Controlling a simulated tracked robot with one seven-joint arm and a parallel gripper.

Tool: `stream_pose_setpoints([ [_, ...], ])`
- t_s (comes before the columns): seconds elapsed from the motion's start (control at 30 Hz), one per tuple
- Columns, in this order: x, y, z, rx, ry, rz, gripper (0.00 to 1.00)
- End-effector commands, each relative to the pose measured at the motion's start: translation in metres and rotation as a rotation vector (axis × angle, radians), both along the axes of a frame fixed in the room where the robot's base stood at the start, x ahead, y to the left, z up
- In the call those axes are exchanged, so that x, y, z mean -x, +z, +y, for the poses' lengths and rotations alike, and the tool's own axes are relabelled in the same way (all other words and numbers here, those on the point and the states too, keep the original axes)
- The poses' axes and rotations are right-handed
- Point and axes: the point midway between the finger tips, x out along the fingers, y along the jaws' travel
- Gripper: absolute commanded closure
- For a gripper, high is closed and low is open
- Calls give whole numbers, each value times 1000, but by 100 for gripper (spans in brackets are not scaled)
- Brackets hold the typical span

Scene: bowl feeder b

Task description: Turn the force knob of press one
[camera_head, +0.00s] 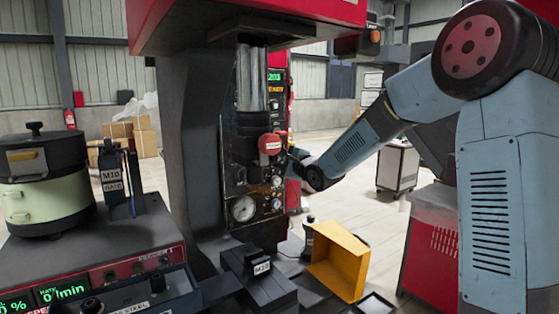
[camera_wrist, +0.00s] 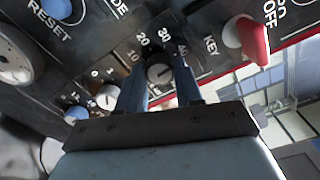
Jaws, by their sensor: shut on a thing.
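A dark round knob (camera_wrist: 158,69) with a pale pointer mark sits on the press's black control panel in the wrist view. A scale with 10, 20, 30 and 40 is printed around it. The word "force" is not readable. My gripper (camera_wrist: 157,78) has one finger on each side of this knob and is shut on it. In the head view, the press panel (camera_head: 237,180) stands upright at the middle. My wrist reaches it from the right, and the fingertips and knob are hard to make out there.
A white knob (camera_wrist: 108,97), a blue reset button (camera_wrist: 57,8) and a red key switch (camera_wrist: 252,38) are close around the fingers. A red button (camera_head: 271,144) and a gauge (camera_head: 243,208) are on the panel. A yellow bin (camera_head: 340,262) stands below.

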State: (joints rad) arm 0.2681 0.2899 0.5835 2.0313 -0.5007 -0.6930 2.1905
Motion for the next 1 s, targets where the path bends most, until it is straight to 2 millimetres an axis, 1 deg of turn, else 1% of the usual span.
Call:
stream_pose_setpoints([
  [0.03,-1,-5,-5,-11,-7,20,95],
  [0.3,-1,-6,-5,-56,-7,52,95],
  [0.7,0,-7,-4,-60,-6,57,95],
  [0.73,0,-7,-4,-60,-5,57,64],
  [1.0,0,-4,-1,-62,-3,51,39],
])
